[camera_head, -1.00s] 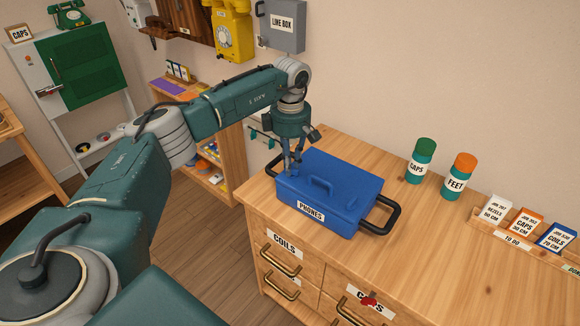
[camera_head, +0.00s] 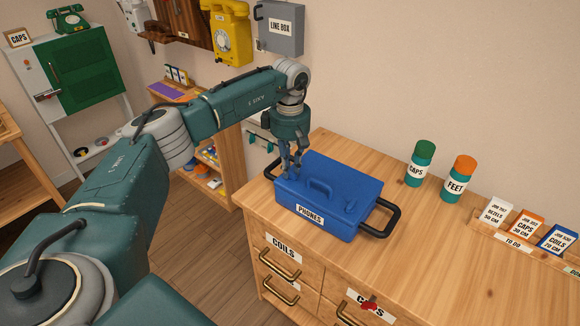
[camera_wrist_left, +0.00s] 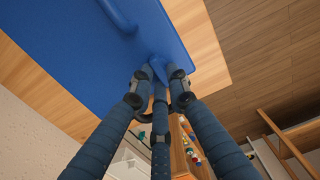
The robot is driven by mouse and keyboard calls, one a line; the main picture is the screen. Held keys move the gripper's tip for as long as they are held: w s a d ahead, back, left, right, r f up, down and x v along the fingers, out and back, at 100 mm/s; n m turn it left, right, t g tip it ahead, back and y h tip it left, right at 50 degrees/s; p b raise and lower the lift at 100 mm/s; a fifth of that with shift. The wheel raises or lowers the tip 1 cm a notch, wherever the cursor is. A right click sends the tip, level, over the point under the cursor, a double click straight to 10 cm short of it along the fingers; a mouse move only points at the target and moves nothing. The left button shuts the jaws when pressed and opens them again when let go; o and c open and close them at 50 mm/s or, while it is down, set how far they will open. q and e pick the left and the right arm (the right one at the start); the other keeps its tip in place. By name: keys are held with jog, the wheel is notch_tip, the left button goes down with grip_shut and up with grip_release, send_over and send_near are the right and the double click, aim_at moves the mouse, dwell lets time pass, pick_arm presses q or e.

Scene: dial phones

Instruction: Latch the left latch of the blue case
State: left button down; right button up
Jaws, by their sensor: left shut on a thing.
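The blue case (camera_head: 335,213), labelled PHONES, sits with its lid down on the wooden counter. It has a lid handle (camera_head: 320,186) and a small latch (camera_head: 350,206) near its right end. My left gripper (camera_head: 291,174) reaches down onto the case's left end. In the left wrist view the fingers (camera_wrist_left: 160,80) are closed around the small blue left latch (camera_wrist_left: 161,64) by the lid's edge. The fingers cover part of this latch, and its exact angle is hard to tell. My right gripper is out of view.
A black side handle (camera_head: 388,218) sticks out at the case's right. Two jars, CAPS (camera_head: 419,162) and FEET (camera_head: 459,178), and a rack of cards (camera_head: 510,240) stand farther right. The counter (camera_head: 430,250) is clear in front of them.

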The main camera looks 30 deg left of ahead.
pick_arm(q)
jog(key=c, duration=1.7)
grip_release()
jog(key=shift+o, duration=0.2)
jog(key=shift+r, duration=0.1)
notch_tip(320, 180, up, 12)
